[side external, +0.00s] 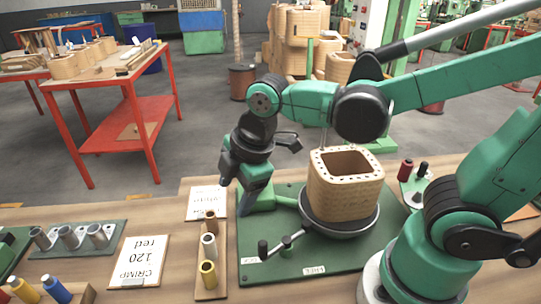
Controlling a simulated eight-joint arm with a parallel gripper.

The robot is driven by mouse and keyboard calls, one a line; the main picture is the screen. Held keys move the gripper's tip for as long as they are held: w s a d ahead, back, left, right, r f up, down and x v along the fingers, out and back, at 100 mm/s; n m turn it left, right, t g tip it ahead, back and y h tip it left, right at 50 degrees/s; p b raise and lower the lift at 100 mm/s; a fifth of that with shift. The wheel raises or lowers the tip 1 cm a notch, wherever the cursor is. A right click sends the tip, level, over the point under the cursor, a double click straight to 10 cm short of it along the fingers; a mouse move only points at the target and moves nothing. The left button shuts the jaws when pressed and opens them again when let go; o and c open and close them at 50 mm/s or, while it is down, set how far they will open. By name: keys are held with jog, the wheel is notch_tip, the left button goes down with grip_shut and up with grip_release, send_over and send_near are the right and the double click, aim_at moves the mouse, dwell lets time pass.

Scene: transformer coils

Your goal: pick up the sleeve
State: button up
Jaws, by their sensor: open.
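Three small hollow tubes stand in a row on a narrow wooden strip (211,291): a brown tube (210,221) at the back, a whitish tube (209,245) in the middle and a yellow tube (208,273) in front. Several grey metal tubes (69,237) lie tilted on a green rack at the left. I cannot tell from looks alone which of these is the sleeve. My gripper (238,195) points down, open, behind and to the right of the brown tube. Nothing shows between its fingers, though the view of the gap is partly blocked.
A square tan coil (345,186) sits on a round dark turntable on a green board (340,272), close to the right of my gripper. A card reading "CRIMP 120 red" (141,262) lies left of the strip. Coloured spools (56,289) stand at front left.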

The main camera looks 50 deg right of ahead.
aim_at(209, 274)
jog(key=a+f+n+g, duration=0.1)
jog(key=a+n, duration=0.1)
jog(key=n, duration=0.3)
jog(key=a+f+n+g, duration=0.1)
jog(key=a+f+n, duration=0.1)
jog(key=n, duration=0.3)
jog(key=s+a+f+n+g, duration=0.1)
jog(key=a+n, duration=0.3)
jog(key=n, duration=0.1)
jog(key=shift+f+n+h, duration=0.4)
jog(key=shift+a+f+n+g, duration=0.25)
jog(key=shift+n+g, duration=0.05)
jog(key=shift+n, duration=0.2)
jog(key=shift+s+f, duration=0.1)
jog(key=shift+f, duration=2.7)
jog(key=shift+c, duration=0.2)
grip_shut()
